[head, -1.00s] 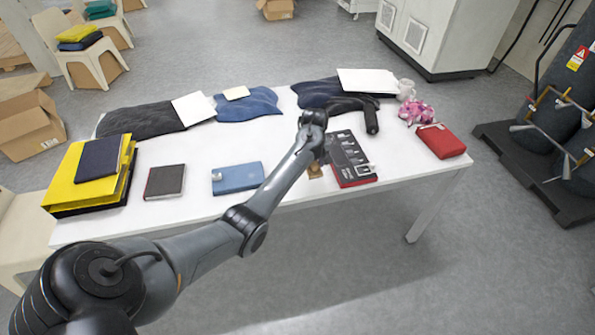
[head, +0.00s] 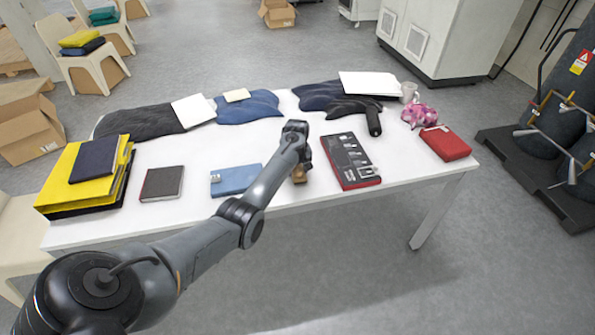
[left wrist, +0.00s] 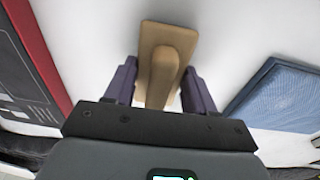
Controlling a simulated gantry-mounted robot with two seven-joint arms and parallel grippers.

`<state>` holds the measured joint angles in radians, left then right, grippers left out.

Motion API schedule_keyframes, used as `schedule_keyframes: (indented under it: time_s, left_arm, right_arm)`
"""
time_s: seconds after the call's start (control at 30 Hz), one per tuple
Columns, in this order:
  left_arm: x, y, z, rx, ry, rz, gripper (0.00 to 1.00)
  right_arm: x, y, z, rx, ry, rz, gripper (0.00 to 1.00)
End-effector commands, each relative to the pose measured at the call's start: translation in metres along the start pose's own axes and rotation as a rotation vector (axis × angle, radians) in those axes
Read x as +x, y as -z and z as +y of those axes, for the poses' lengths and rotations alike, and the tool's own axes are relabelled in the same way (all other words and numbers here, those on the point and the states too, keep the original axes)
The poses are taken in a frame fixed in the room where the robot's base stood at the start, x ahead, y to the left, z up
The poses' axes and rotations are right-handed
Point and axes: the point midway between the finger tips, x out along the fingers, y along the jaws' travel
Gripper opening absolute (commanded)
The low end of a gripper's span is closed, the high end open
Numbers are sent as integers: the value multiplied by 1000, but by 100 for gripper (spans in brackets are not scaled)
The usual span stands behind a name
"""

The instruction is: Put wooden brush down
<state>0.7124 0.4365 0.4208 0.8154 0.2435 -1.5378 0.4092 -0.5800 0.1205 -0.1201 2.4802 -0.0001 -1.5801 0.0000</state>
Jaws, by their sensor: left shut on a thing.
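The wooden brush (left wrist: 167,45) is light tan, with a flat rectangular plate and a narrower handle. My left gripper (left wrist: 160,78) is shut on the handle, with one dark finger on each side in the left wrist view. In the head view, a small brown part of the brush (head: 299,174) shows below my wrist near the table's front edge, between the blue book and the black-and-red case. The fingers are hidden there. White tabletop lies behind the brush; I cannot tell whether they touch. My right gripper is not in view.
On the white table (head: 220,160), the blue book (head: 236,178) is left of the brush and the black-and-red case (head: 350,160) is right. A red box (head: 445,143) and a black handled object (head: 373,121) are farther right. Bare tabletop lies around the brush.

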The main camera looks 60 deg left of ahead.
Motion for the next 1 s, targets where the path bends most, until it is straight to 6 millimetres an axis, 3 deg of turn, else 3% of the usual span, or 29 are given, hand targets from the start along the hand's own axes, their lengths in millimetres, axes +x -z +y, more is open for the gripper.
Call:
schedule_keyframes:
  time_s: [0.4, 0.43, 0.6, 1.0]
  left_arm:
    - [4, 0, 0, 0, -2, 1, 26]
    - [5, 0, 0, 0, -1, 1, 56]
    - [5, 0, 0, 0, -1, 1, 80]
    - [-3, 0, 0, 0, -1, 2, 80]
  right_arm:
    - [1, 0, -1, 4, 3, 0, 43]
    - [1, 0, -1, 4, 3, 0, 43]
    - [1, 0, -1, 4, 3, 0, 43]
    - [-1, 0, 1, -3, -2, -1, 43]
